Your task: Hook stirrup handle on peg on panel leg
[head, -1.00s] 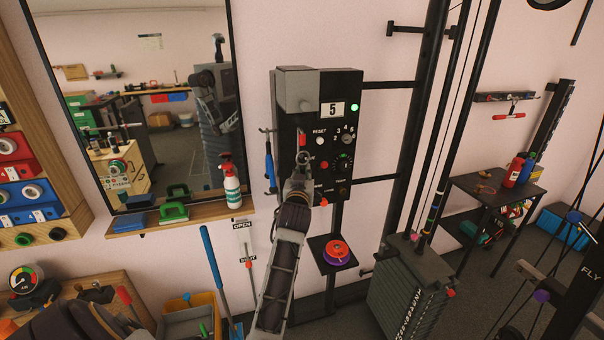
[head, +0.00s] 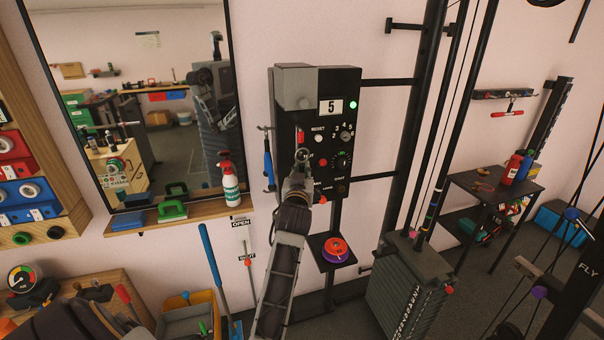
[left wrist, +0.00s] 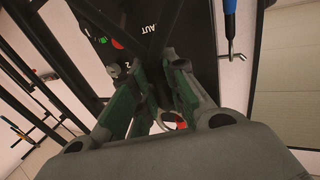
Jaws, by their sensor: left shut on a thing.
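My left gripper (head: 301,168) is in front of the lower left part of the black control panel (head: 338,110). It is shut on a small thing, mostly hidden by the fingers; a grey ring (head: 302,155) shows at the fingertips. In the left wrist view the green-padded fingers (left wrist: 165,112) close in, with a bit of red and pale metal between them. I cannot tell whether this is the stirrup handle. The panel leg (head: 335,215) is a black post under the panel. I cannot make out its peg. My right gripper is not in view.
A blue-handled tool (head: 268,165) hangs just left of the panel. A small black shelf (head: 318,262) at the leg bears red and purple discs (head: 337,249). A spray bottle (head: 229,180) stands on the mirror's wooden ledge (head: 195,214). A weight stack (head: 405,285) stands at the right.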

